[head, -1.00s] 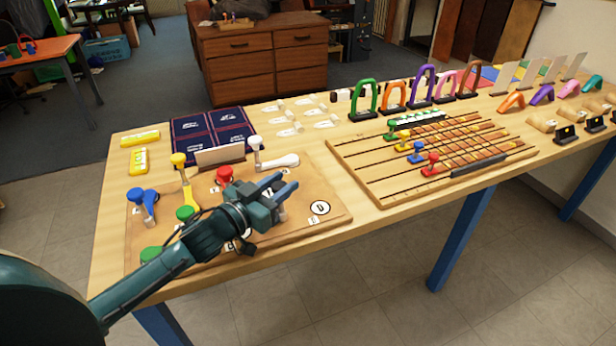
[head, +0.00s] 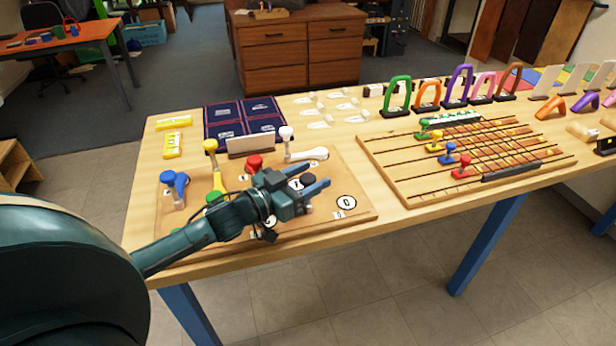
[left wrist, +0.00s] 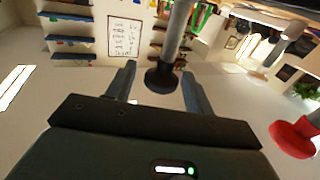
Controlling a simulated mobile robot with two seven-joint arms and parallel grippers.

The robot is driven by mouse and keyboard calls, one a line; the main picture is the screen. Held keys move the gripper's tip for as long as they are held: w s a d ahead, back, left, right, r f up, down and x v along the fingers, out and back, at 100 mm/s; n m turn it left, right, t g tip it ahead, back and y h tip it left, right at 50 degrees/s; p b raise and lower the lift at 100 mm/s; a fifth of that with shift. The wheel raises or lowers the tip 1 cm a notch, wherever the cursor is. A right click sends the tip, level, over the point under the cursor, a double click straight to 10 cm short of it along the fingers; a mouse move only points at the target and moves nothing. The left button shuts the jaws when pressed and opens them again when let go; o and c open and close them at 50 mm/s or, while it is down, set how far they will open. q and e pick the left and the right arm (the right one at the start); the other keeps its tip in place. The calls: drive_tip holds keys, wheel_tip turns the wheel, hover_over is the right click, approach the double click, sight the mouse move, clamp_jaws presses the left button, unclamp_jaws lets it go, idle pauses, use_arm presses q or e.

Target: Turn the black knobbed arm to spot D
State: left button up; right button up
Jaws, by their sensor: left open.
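The black knob (head: 307,180) of the black arm shows between the fingers of my left gripper (head: 312,182) in the head view. My left gripper is open, with one finger on each side of the knob. In the left wrist view the black knob (left wrist: 161,80) is also between the two spread fingers (left wrist: 160,90), with clear gaps on both sides. The arm's bar is mostly hidden by my gripper in the head view. The ringed letter spot D (head: 346,202) is on the right part of the wooden board (head: 350,184), right of my gripper and uncovered.
The red knob (head: 254,163) and white-knobbed arm (head: 308,154) are close behind my gripper. Yellow (head: 211,147) and blue (head: 168,177) knobbed arms are to the left. A slotted board with coloured sliders (head: 440,180) lies to the right.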

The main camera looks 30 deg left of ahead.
use_arm(q)
wheel_tip(320, 180, up, 9)
drive_tip(key=shift+f, duration=0.1)
drive_tip(key=shift+r, duration=0.6)
